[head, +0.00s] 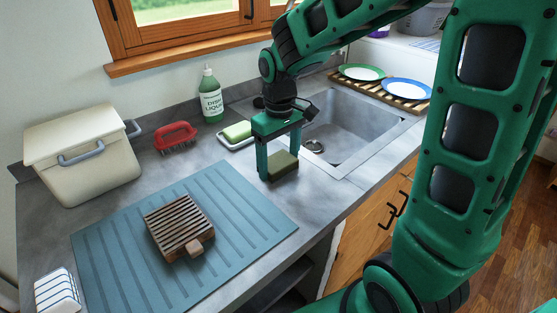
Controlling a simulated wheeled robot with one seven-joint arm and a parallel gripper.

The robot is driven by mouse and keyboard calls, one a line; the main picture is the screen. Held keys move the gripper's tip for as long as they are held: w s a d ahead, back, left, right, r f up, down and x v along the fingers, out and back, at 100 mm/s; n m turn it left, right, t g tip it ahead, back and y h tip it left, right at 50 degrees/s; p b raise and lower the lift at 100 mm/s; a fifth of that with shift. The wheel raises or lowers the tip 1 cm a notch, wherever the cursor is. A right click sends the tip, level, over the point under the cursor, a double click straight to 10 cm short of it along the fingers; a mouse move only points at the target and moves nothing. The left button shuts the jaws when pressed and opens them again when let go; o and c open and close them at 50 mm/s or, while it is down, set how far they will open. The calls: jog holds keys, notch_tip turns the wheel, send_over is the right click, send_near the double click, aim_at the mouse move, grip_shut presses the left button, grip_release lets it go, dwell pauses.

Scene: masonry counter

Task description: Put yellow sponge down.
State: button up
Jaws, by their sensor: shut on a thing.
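The yellow sponge (284,168) looks like a dull olive-yellow block with darker sides, in shade. My gripper (280,165) points down and is shut on it, one finger at each end. The sponge is low over the grey counter (325,205), just left of the sink's near edge. I cannot tell whether its underside touches the counter. The fingers hide parts of its ends.
The sink (350,125) opens to the right. A pale green block (237,131) in a white dish, a soap bottle (211,95) and a red brush (176,138) stand behind left. A blue mat (240,205) bears a wooden slatted block (178,220). Counter in front is clear.

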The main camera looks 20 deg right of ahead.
aim_at(279, 162)
jog(key=o, duration=1.3)
notch_tip(279, 162, up, 12)
jog(key=shift+r, duration=0.1)
jog(key=s+d+f+m, duration=0.2)
jog(key=s+d+m, duration=0.1)
jog(key=s+d, duration=0.2)
jog(key=s+d+f+m, duration=0.3)
jog(key=s+d, duration=0.3)
jog(key=s, duration=0.4)
jog(key=s+d+f+m, duration=0.3)
jog(key=s+d, duration=0.3)
jog(key=s, duration=0.2)
jog(key=shift+d+f+m, duration=0.15)
jog(key=shift+d+m, duration=0.05)
jog(key=shift+m, duration=0.3)
